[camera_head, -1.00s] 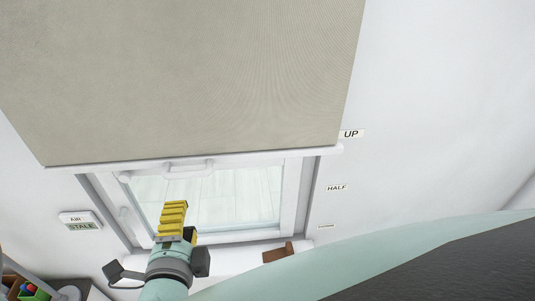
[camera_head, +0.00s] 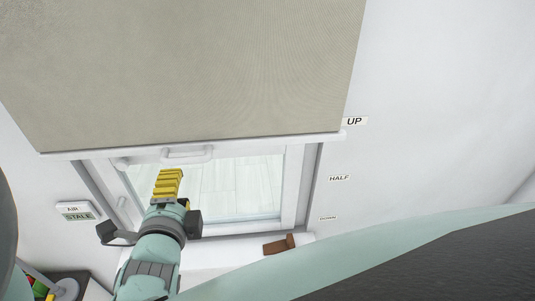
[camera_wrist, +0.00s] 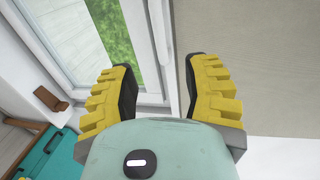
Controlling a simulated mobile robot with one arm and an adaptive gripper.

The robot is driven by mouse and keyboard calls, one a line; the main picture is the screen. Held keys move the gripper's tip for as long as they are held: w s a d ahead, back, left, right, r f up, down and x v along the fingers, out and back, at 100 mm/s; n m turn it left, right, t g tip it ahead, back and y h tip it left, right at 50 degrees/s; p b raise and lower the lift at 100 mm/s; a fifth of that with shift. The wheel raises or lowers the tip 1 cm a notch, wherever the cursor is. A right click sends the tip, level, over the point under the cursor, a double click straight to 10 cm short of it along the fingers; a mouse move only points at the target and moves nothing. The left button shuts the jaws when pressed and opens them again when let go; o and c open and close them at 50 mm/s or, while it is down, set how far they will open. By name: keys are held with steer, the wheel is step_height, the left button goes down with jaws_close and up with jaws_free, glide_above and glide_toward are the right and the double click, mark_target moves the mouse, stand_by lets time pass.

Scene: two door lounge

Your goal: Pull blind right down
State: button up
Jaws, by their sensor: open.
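The beige blind (camera_head: 190,65) hangs over the upper window in the head view. Its white bottom bar (camera_head: 270,145) lies just under the UP label (camera_head: 355,121), with a white handle (camera_head: 188,154) near the bar's middle. My gripper (camera_head: 167,172) has yellow fingers and is in front of the glass, just below the handle in the picture. In the wrist view my gripper (camera_wrist: 160,72) has its fingers spread, with a white strip behind the gap and blind fabric (camera_wrist: 275,60) to the right. I cannot make out the handle there, and contact is not shown.
HALF (camera_head: 339,178) and a lower, blurred label (camera_head: 328,218) mark the wall at right. An AIR STALE sign (camera_head: 77,213) is at left. A brown block (camera_head: 279,245) lies on the sill. A teal box (camera_wrist: 50,155) shows in the wrist view.

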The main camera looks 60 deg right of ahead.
mark_target(184, 163)
steer(key=b+x, duration=0.1)
steer(key=x, duration=0.7)
steer(key=shift+w+r+b, duration=0.1)
steer(key=shift+w+b, duration=0.05)
steer(key=shift+b, duration=0.25)
steer(key=shift+p+x, duration=0.8)
steer(key=shift+x, duration=0.15)
steer(key=shift+w+d+f+p, duration=0.25)
steer(key=shift+d+f+p, duration=0.05)
steer(key=shift+o, duration=0.3)
jaws_close()
